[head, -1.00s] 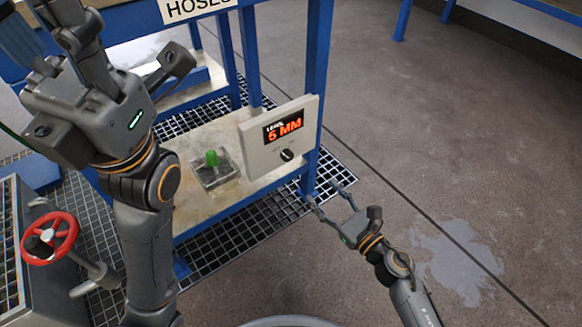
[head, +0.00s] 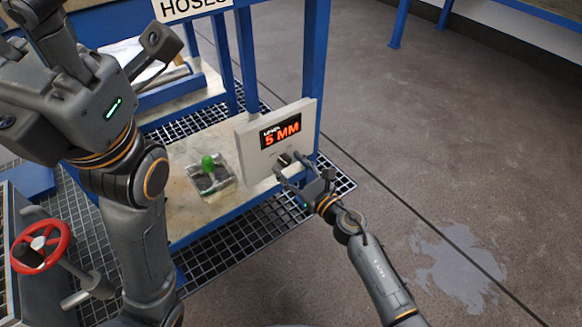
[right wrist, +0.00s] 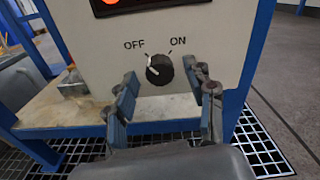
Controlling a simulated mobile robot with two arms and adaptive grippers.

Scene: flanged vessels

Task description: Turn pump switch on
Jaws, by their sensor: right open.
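The pump switch is a black round knob (right wrist: 160,69) on a pale control panel (right wrist: 90,45), between the printed words OFF and ON. Its white mark points up-left, toward OFF. In the head view the knob (head: 285,159) is on the lower part of the panel (head: 248,150), under a display reading 5 MM. My right gripper (head: 292,168) is open in front of it. In the right wrist view the fingers (right wrist: 168,90) are spread, one on either side below the knob, apart from it. My left gripper (head: 75,85) is raised at the upper left; its fingertips are not clearly shown.
A green-topped device (head: 208,164) sits on the shelf (head: 178,205) left of the panel. A blue post (head: 314,70) stands at the panel's right. A red handwheel (head: 40,243) is at the lower left. The floor (head: 450,150) to the right is open.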

